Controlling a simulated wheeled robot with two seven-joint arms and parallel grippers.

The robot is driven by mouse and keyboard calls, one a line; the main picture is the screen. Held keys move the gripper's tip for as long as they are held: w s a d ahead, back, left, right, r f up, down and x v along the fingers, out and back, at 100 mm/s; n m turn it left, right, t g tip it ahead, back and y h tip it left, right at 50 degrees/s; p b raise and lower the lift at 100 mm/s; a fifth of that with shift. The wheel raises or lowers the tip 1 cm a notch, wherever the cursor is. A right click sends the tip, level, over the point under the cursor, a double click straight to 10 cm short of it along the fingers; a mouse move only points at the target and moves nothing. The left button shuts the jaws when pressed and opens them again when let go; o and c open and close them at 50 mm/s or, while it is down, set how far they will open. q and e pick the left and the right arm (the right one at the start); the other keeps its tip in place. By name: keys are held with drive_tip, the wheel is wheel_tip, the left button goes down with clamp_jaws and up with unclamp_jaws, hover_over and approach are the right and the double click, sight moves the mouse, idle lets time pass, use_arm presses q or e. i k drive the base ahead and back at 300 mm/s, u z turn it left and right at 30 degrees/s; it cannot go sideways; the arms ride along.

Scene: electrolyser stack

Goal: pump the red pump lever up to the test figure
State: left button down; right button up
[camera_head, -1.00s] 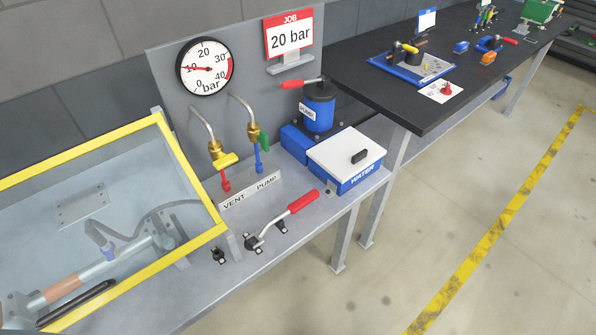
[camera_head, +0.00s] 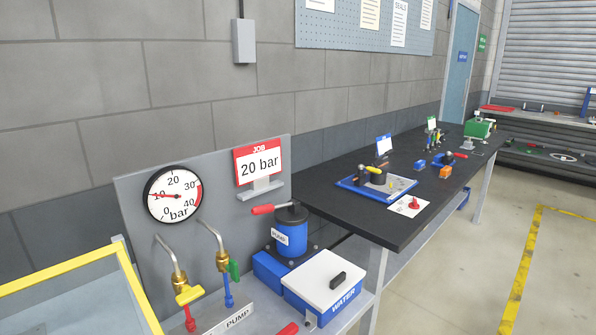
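The blue pump (camera_head: 292,235) stands on the bench, with a red-handled lever (camera_head: 263,209) on its top pointing left. Another red handle (camera_head: 289,329) is cut off by the bottom edge. The round gauge (camera_head: 173,194) on the grey panel has a red needle pointing left, at about 10 bar. The job card (camera_head: 259,164) reads 20 bar. A yellow-handled valve (camera_head: 189,294) and a green-handled valve (camera_head: 234,270) hang on pipes below the gauge. Neither gripper shows.
A white-lidded WATER box (camera_head: 325,277) stands in front of the pump. A yellow-framed clear-topped tank (camera_head: 70,300) is at lower left. A black table (camera_head: 390,232) with tools runs back to the right. Open floor (camera_head: 450,285) lies at right.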

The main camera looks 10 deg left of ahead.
sight(260, 210)
drive_tip(key=k, duration=0.65)
drive_tip(key=z, duration=0.7)
drive_tip(key=i, duration=1.3)
drive_tip(key=u, duration=0.8)
